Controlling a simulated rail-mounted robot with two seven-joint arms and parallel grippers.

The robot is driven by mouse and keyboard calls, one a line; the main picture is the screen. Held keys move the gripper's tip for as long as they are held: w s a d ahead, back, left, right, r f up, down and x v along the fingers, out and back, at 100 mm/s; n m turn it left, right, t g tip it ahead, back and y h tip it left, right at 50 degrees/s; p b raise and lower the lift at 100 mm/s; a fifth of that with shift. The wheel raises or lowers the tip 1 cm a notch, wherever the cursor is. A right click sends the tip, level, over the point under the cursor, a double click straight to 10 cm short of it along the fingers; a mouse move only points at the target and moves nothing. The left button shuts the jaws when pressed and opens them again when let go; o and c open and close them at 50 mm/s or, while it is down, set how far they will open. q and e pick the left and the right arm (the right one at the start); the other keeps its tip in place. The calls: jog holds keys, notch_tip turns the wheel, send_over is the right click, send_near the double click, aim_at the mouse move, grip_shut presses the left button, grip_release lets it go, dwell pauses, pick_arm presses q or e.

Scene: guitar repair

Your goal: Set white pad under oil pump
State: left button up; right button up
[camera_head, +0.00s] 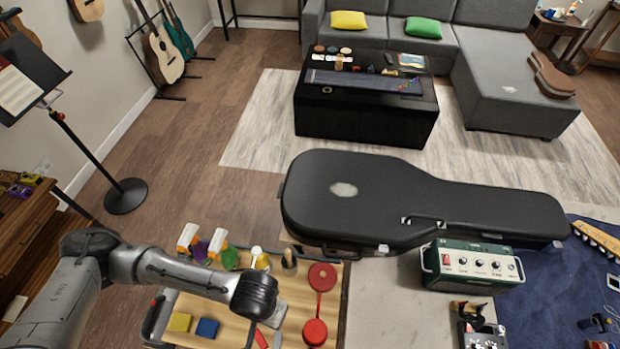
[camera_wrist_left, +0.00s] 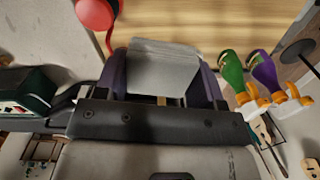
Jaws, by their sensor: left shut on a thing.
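My left gripper (camera_wrist_left: 163,62) has its two dark fingers on either side of a pale grey-white pad (camera_wrist_left: 160,75), shut on it. In the head view my left arm reaches over the wooden workbench top, and its wrist hides most of the gripper. A pale grey edge (camera_head: 277,314) shows just beside the wrist there; I cannot tell if it is the held pad. A small yellowish bottle with a white top (camera_head: 258,258) stands at the back of the bench and may be the oil pump; I cannot tell for sure. My right gripper is not in view.
Spray bottles, one green (camera_wrist_left: 231,70) and one purple (camera_wrist_left: 262,68), stand close together. Yellow (camera_head: 180,321) and blue (camera_head: 207,327) blocks lie at left. A black guitar case (camera_head: 390,200) lies behind, with a green amplifier (camera_head: 470,264) nearby.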

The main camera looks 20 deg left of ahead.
pick_arm(q)
jog(key=w+a+r, duration=0.2)
jog(key=w+r, duration=0.7)
jog(key=r, duration=0.3)
jog(key=w+a+r, duration=0.1)
jog(key=w+r, duration=0.8)
jog(key=r, duration=0.4)
jog(key=s+r+p, duration=0.4)
jog(key=r+p, duration=0.4)
jog(key=p, duration=0.2)
jog(key=s+r+p, duration=0.4)
jog(key=r+p, duration=0.4)
jog(key=p, duration=0.2)
jog(key=shift+s+p, duration=0.25)
jog(key=shift+p, duration=0.1)
jog(key=shift+a, duration=0.1)
